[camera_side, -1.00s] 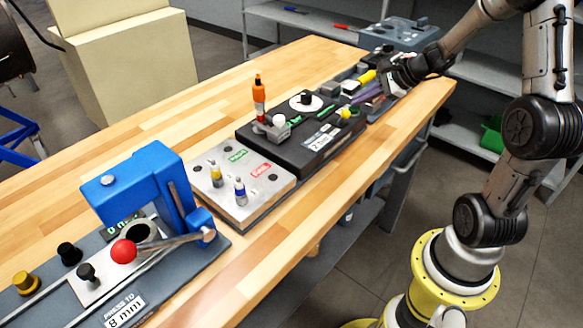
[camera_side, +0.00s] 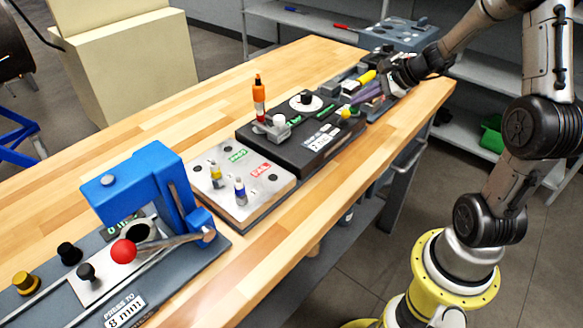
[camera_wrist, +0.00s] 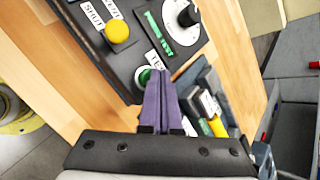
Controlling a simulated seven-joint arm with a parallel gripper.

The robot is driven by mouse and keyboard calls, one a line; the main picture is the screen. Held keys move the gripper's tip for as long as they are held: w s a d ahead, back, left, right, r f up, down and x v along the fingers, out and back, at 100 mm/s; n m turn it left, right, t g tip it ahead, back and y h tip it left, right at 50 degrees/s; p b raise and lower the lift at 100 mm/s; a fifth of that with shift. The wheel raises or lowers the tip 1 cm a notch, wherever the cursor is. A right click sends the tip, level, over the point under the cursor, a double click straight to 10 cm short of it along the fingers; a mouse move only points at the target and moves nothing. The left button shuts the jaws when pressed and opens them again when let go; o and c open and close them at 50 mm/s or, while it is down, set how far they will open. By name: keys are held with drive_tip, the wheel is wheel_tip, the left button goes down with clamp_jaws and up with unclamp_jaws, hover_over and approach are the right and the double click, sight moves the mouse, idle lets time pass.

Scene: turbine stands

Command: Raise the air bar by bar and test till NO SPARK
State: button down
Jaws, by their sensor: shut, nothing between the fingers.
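A black test box (camera_side: 290,142) stands mid-bench in the side view. It carries a black knob (camera_side: 305,97) on a white dial, a yellow button (camera_side: 345,114), green display strips and white labels too small to read. An orange-topped plug-like piece (camera_side: 259,92) stands upright at its left end. My gripper (camera_side: 355,101), with purple fingers, is shut and empty over the box's far right end. In the wrist view, the shut fingertips (camera_wrist: 159,74) are right beside a green round button (camera_wrist: 144,76) and partly cover it; contact cannot be told. The yellow button (camera_wrist: 117,32) and black knob (camera_wrist: 188,15) lie beyond.
A plate with green and red labels (camera_side: 262,195) holds two small plugs. A blue press (camera_side: 142,185) with a red-ball lever stands at the near left. A tray with a yellow-handled tool (camera_wrist: 216,126) sits beside my fingers. The bench's left side is clear.

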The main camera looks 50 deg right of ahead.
drive_tip(key=shift+f, duration=0.5)
drive_tip(key=shift+s+r, duration=0.1)
drive_tip(key=shift+r, duration=3.35)
